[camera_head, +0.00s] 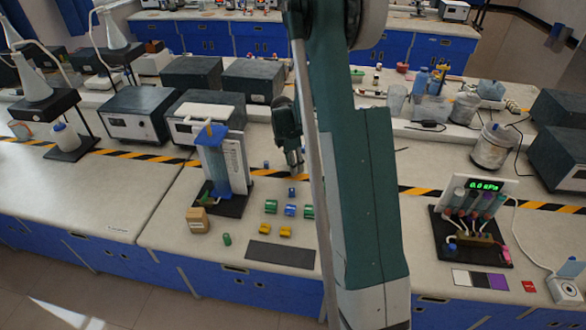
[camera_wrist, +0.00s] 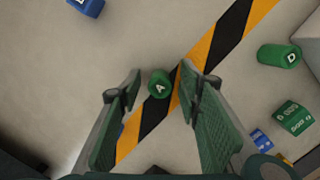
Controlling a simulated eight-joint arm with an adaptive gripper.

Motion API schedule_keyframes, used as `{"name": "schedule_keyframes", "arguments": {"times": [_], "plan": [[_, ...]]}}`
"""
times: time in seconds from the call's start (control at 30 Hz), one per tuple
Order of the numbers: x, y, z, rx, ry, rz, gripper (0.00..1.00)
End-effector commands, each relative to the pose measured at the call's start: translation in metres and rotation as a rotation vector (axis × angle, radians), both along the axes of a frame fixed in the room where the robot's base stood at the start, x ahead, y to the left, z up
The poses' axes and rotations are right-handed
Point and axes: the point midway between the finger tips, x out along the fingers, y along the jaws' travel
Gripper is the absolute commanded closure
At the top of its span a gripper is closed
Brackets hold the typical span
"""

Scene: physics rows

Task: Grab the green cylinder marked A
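The green cylinder marked A (camera_wrist: 158,84) shows in the wrist view, with its lettered end facing the camera. It stands on the black-and-yellow striped tape (camera_wrist: 200,58). My gripper (camera_wrist: 160,77) is open, its two green fingers left and right of the cylinder in the picture. A gap shows on both sides, so neither finger appears to touch it. How far the fingertips are above the bench is hard to tell. In the head view my gripper (camera_head: 294,168) points down over the bench near the tape. I cannot make out cylinder A there.
In the wrist view a green cylinder marked D (camera_wrist: 278,55) is at right, above a green block (camera_wrist: 294,118) and a blue block (camera_wrist: 262,140). A blue piece (camera_wrist: 87,6) is at top left. A blue-topped stand (camera_head: 212,150) is left of my gripper in the head view.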

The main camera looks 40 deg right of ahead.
Motion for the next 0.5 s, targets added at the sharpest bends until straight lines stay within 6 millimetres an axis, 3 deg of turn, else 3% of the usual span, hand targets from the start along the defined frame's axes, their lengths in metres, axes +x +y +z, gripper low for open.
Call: {"name": "schedule_keyframes", "arguments": {"times": [0.03, 0.27, 0.5], "plan": [[0.0000, 0.0001, 0.0000, 0.000, 0.000, 0.000, 0.65], [0.0000, 0.0001, 0.0000, 0.000, 0.000, 0.000, 0.95], [0.0000, 0.0000, 0.0001, 0.000, 0.000, 0.000, 0.95]]}}
